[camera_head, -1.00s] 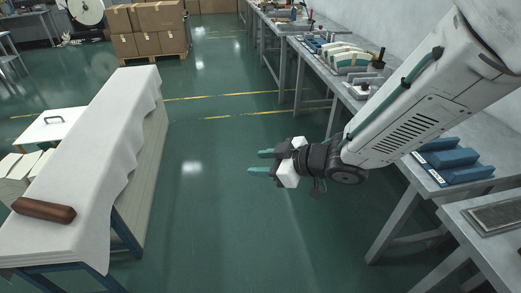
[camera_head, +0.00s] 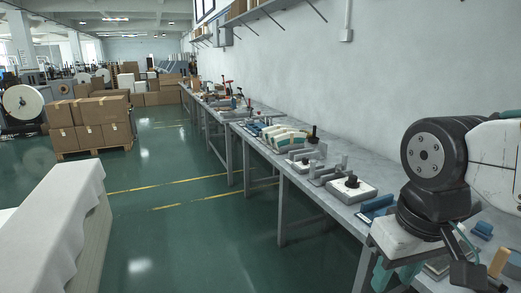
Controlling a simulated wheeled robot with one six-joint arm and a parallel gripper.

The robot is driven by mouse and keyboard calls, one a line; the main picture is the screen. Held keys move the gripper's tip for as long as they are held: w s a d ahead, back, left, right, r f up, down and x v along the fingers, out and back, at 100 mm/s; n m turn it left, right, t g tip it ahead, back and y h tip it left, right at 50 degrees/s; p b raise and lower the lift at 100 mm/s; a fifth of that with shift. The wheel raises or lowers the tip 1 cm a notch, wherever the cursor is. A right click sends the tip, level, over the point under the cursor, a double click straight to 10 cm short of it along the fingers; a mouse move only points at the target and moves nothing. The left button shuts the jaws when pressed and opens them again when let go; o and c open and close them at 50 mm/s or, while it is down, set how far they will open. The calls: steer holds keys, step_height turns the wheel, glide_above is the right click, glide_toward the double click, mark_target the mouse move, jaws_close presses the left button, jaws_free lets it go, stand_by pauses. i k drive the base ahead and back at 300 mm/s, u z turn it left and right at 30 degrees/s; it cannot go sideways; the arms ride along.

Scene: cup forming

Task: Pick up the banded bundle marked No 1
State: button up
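Several pale bundles with darker bands (camera_head: 285,137) stand in a row on the long grey bench along the right wall, in the middle distance. Their markings are too small to read, so I cannot tell which is No 1. My gripper (camera_head: 397,276) hangs at the lower right by the bench's near front edge, far from the bundles. Its two teal fingers point down, apart and with nothing seen between them; the tips are partly cut off or hard to see.
A white-draped table (camera_head: 52,225) stands at the left. Cartons (camera_head: 92,122) sit on a pallet behind. The green floor between is clear.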

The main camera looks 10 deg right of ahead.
mark_target(288, 138)
steer(key=u, duration=0.45)
steer(key=i, duration=6.8)
steer(key=z, duration=4.8)
